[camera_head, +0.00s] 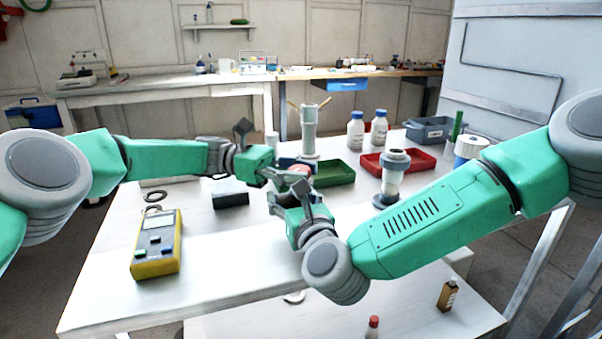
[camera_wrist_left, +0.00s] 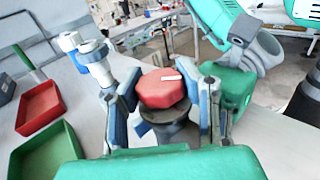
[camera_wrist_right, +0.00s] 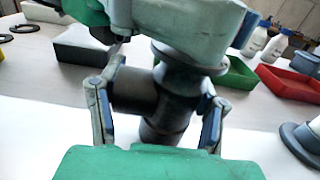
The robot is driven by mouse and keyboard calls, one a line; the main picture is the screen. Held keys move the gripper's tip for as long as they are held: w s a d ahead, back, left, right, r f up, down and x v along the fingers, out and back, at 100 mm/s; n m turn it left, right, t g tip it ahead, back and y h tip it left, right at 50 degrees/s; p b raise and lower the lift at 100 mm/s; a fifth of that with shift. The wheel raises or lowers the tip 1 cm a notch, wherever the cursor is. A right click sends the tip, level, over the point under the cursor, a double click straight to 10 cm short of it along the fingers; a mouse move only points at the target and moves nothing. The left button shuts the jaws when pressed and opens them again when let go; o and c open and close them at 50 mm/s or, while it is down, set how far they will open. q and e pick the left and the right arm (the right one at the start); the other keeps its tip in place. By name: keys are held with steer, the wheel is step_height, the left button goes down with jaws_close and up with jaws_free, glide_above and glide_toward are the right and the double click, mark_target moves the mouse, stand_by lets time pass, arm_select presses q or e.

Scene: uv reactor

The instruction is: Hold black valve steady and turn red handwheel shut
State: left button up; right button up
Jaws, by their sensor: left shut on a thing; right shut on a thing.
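The red handwheel (camera_wrist_left: 161,88) sits on top of the black valve (camera_wrist_left: 176,132) in the left wrist view, with a pale mark on its upper face. My left gripper (camera_wrist_left: 168,98) has its blue-padded fingers on either side of the handwheel and is shut on it. In the right wrist view, the dark valve body (camera_wrist_right: 165,105) stands between the fingers of my right gripper (camera_wrist_right: 158,112), which is shut on it. In the head view, my left gripper (camera_head: 285,174) and right gripper (camera_head: 300,203) meet close together and hide most of the valve.
A yellow meter (camera_head: 157,245) and a dark block (camera_head: 231,194) lie on the white table. A green tray (camera_head: 333,174), a red tray (camera_head: 420,161), a grey flanged fitting (camera_head: 392,178) and white bottles (camera_head: 356,130) stand beyond the grippers.

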mark_target(300, 167)
arm_select(q)
steer(key=shift+w+a+m+g+y, duration=0.15)
steer(key=shift+w+m+g+y, duration=0.15)
steer(key=shift+m+g, duration=0.25)
stand_by(0.4)
steer(key=o, duration=1.3)
steer(key=shift+c, duration=0.2)
steer(key=shift+s, duration=0.15)
steer(key=r, duration=1)
steer(key=shift+w, duration=0.2)
